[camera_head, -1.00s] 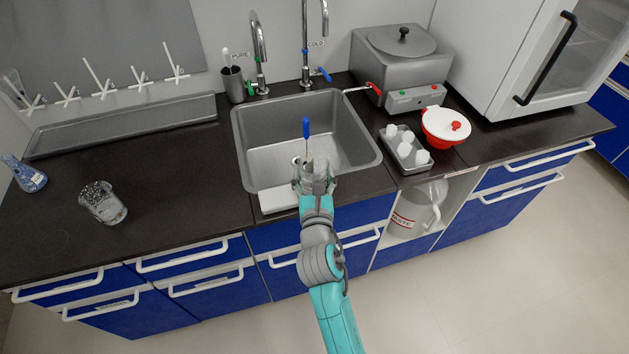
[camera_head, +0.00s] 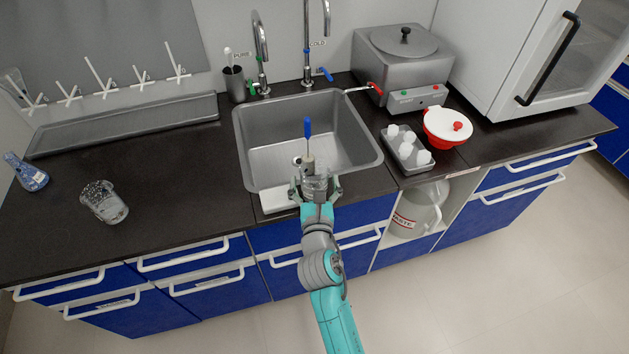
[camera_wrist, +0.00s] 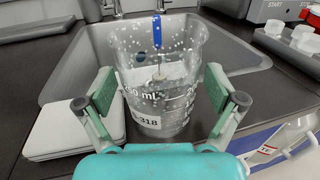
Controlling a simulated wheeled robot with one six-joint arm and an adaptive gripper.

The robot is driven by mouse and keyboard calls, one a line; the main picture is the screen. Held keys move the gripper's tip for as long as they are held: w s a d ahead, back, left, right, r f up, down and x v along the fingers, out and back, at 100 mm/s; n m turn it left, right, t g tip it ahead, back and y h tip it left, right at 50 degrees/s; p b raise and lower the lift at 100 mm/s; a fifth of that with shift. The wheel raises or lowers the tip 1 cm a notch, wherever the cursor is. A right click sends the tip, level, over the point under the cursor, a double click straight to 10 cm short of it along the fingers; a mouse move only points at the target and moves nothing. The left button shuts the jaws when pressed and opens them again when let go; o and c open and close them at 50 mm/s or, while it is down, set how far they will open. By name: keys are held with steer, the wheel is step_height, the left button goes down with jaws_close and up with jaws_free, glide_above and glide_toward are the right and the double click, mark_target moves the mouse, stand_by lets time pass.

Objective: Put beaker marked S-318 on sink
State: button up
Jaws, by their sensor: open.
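A clear beaker with white volume marks and a label ending in 318 (camera_wrist: 150,119) stands upright in the wrist view, its lower part by the sink's front edge. In the head view my gripper partly hides this beaker (camera_head: 316,187). My gripper (camera_head: 316,183) is open, with one finger on each side of the beaker. The wrist view shows gaps between both finger pads and the glass. The grey metal sink (camera_head: 244,155) lies just beyond the beaker. I cannot tell whether the beaker's base rests on the sink's rim or on the counter.
A white pad (camera_wrist: 60,135) lies left of the beaker. A second beaker (camera_head: 103,203) and a blue flask (camera_head: 25,173) stand on the left counter. A tray of white pieces (camera_head: 394,151) and a red-white bowl (camera_head: 446,128) are right of the sink. Taps (camera_head: 261,60) rise behind it.

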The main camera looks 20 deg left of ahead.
steer(key=shift+r, duration=0.1)
steer(key=shift+s, duration=0.15)
steer(key=v, duration=1.1)
steer(key=shift+s, duration=0.35)
steer(key=shift+d, duration=0.2)
